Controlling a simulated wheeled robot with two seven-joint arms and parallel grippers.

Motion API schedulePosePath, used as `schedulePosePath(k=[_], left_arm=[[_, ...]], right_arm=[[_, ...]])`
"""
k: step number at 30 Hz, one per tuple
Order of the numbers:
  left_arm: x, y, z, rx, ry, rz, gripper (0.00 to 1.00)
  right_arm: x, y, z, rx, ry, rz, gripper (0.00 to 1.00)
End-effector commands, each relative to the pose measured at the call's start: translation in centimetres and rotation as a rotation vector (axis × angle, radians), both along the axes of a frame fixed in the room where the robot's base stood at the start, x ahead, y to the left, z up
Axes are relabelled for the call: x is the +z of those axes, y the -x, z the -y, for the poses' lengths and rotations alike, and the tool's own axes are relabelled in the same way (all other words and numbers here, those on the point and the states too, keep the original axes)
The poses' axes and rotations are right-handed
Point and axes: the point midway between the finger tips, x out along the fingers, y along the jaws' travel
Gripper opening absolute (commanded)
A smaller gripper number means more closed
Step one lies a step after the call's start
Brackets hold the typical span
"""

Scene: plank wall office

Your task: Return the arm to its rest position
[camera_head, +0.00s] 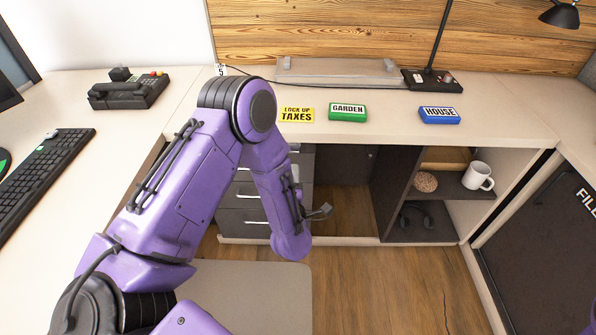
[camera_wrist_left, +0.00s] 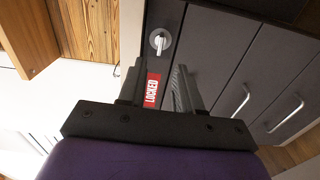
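My purple left arm (camera_head: 185,185) rises from the lower left of the head view, bends over at the desk edge and hangs down in front of the drawers. My left gripper (camera_head: 320,212) is mostly hidden behind the forearm; only a small grey part sticks out on the right. In the left wrist view the gripper (camera_wrist_left: 155,88) shows two dark fingers spread apart, with nothing held between them. A red "LOCKED" label (camera_wrist_left: 152,91) on the dark cabinet front shows between the fingers, beyond them. My right gripper is not in view.
The drawer unit (camera_head: 243,222) is close behind the arm. Yellow (camera_head: 296,115), green (camera_head: 348,112) and blue (camera_head: 439,115) signs lie on the back desk. A phone (camera_head: 130,91) and keyboard (camera_head: 42,172) are at left. A white mug (camera_head: 478,176) stands on the shelf. Open floor lies right.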

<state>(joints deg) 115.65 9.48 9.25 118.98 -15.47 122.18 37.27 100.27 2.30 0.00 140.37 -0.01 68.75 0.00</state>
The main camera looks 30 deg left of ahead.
Motion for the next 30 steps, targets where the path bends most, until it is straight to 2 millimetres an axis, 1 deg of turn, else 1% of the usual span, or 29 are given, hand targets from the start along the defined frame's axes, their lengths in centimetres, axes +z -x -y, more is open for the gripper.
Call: schedulePosePath(k=[8,10,11,12,13,14,15,17,18,20,21,22,24,25,27,30], left_arm=[[-0.1,-0.1,0.1,-0.007,-0.022,-0.021,0.34],[-1.3,-0.2,0.9,-0.057,-0.107,-0.136,0.34],[-2.3,0.2,1.3,-0.095,-0.162,-0.225,0.34],[-4.1,1.4,2.0,-0.163,-0.253,-0.381,0.34],[-5.6,3.0,2.4,-0.228,-0.331,-0.522,0.34],[-7.1,5.1,2.9,-0.301,-0.405,-0.664,0.34],[-8.9,8.3,3.2,-0.396,-0.486,-0.838,0.34],[-10.9,13.3,3.3,-0.535,-0.578,-1.065,0.34],[-11.6,16.7,3.2,-0.617,-0.62,-1.192,0.34],[-12.1,21.2,2.9,-0.719,-0.657,-1.347,0.34],[-12.1,23.8,2.7,-0.772,-0.668,-1.427,0.34],[-11.9,25.5,2.5,-0.796,-0.667,-1.475,0.34],[-11.4,28.4,1.9,-0.824,-0.665,-1.552,0.34],[-11.0,29.2,1.7,-0.83,-0.667,-1.57,0.34],[-10.9,30.1,1.6,-0.838,-0.667,-1.591,0.34],[-11.1,30.3,1.6,-0.841,-0.666,-1.595,0.34]], right_arm=[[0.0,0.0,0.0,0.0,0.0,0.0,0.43],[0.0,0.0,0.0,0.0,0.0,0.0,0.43],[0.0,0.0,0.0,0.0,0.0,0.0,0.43],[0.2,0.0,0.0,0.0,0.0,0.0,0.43],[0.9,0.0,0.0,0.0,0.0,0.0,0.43],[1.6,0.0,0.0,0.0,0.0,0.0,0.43],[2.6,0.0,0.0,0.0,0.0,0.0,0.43],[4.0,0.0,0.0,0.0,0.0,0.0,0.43],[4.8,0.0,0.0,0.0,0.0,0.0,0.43],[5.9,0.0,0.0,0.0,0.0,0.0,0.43],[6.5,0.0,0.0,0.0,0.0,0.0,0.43],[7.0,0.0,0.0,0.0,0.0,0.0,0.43],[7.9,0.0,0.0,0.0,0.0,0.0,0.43],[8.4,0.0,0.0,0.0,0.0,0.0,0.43],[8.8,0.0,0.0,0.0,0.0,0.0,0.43],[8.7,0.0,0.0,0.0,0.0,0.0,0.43]])
